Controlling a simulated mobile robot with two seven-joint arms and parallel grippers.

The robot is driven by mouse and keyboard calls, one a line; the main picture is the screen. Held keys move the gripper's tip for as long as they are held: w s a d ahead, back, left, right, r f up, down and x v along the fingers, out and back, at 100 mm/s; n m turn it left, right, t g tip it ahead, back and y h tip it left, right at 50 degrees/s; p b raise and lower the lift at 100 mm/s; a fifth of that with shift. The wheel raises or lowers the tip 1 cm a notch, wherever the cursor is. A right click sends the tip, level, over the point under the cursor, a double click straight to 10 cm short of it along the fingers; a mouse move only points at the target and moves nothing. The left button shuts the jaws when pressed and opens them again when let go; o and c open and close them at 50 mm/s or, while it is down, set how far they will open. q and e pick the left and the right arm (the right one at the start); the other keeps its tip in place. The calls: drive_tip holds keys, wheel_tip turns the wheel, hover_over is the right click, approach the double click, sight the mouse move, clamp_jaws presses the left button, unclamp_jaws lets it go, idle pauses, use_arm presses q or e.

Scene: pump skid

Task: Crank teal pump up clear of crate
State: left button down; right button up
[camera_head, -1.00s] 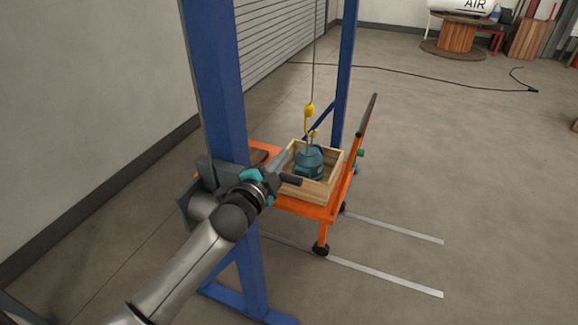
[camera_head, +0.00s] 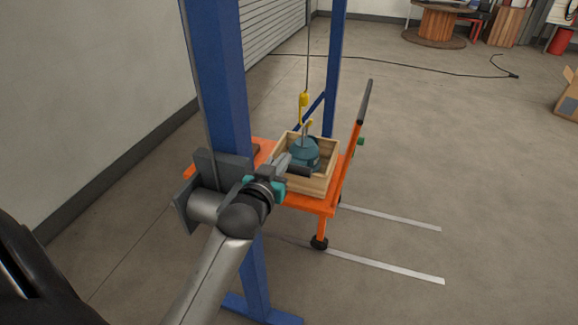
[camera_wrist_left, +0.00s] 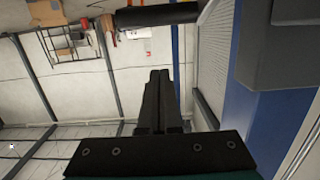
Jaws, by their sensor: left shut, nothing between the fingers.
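The teal pump (camera_head: 304,153) sits inside the open wooden crate (camera_head: 318,187), its lower part hidden by the crate walls. A yellow hook (camera_head: 303,100) hangs on a cable above it; I cannot tell how the hook joins the pump. A grey winch (camera_head: 205,206) is on the near blue post, and a dark crank grip (camera_head: 299,171) sticks out beside my left gripper (camera_head: 284,160). My left gripper is shut and empty. The left wrist view shows its fingers (camera_wrist_left: 160,78) together, with a dark cylinder (camera_wrist_left: 156,15) beyond, apparently the crank grip. My right gripper is not in view.
The crate stands on an orange cart (camera_head: 312,205) between the blue gantry posts (camera_head: 217,80). The cart's upright handle (camera_head: 365,100) rises at the right. Pale floor strips (camera_head: 385,264) run rightward. The floor to the right is mostly clear, with a black cable (camera_head: 420,69) farther back.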

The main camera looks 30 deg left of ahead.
sight(289, 168)
use_arm(q)
drive_tip(key=shift+w+a+f+b, duration=0.2)
drive_tip(key=shift+w+a+f, duration=0.05)
drive_tip(key=shift+w+f, duration=0.8)
drive_tip(key=shift+w+a+f+b, duration=0.2)
drive_tip(key=shift+w+f, duration=0.65)
drive_tip(key=shift+f, duration=0.35)
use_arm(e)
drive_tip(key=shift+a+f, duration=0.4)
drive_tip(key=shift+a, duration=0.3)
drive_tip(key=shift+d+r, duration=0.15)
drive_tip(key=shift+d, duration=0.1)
use_arm(q)
drive_tip(key=shift+w+f+g+p, duration=0.15)
drive_tip(key=shift+g+p, duration=0.15)
drive_tip(key=shift+p, duration=0.25)
drive_tip(key=shift+w+f, duration=0.1)
drive_tip(key=shift+f, duration=0.1)
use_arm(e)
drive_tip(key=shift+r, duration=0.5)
use_arm(q)
drive_tip(key=shift+f+h+p, duration=0.2)
drive_tip(key=shift+h+p, duration=0.1)
drive_tip(key=shift+p, duration=0.05)
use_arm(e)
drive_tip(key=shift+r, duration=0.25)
